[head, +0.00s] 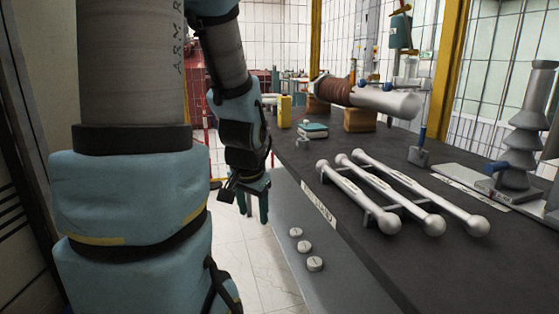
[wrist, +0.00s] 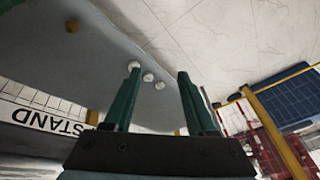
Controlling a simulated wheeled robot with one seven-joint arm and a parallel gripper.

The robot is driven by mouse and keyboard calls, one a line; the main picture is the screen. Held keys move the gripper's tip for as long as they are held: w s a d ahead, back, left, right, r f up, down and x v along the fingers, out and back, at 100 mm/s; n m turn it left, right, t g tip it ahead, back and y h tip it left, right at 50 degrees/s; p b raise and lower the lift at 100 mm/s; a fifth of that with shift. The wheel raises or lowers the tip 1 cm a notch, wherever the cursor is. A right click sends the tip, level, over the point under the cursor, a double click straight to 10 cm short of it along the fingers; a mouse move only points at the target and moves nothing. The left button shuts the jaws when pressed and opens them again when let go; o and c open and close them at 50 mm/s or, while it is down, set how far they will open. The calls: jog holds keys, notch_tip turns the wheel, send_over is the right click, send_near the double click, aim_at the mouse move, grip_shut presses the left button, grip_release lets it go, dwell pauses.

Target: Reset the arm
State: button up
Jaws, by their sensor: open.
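In the head view my gripper (head: 253,205) hangs pointing down over the floor, left of the dark bench (head: 330,225). My arm is bent, with its upper links large at the left of the head view. The gripper touches nothing that I can see.
Several silver rods with ball ends (head: 390,190) lie on the bench. A brown and silver bushing (head: 370,98) rests on wooden blocks behind them. A yellow post (head: 447,70) stands behind. Tiled floor (head: 265,270) is clear.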

jog(key=s+f+n+g, duration=0.2)
jog(key=s+n, duration=0.3)
jog(key=s, duration=0.1)
notch_tip(320, 180, up, 12)
jog(key=p, duration=1.1)
jog(key=shift+a+m, duration=0.3)
jog(key=shift+c, duration=0.2)
dwell(0.5)
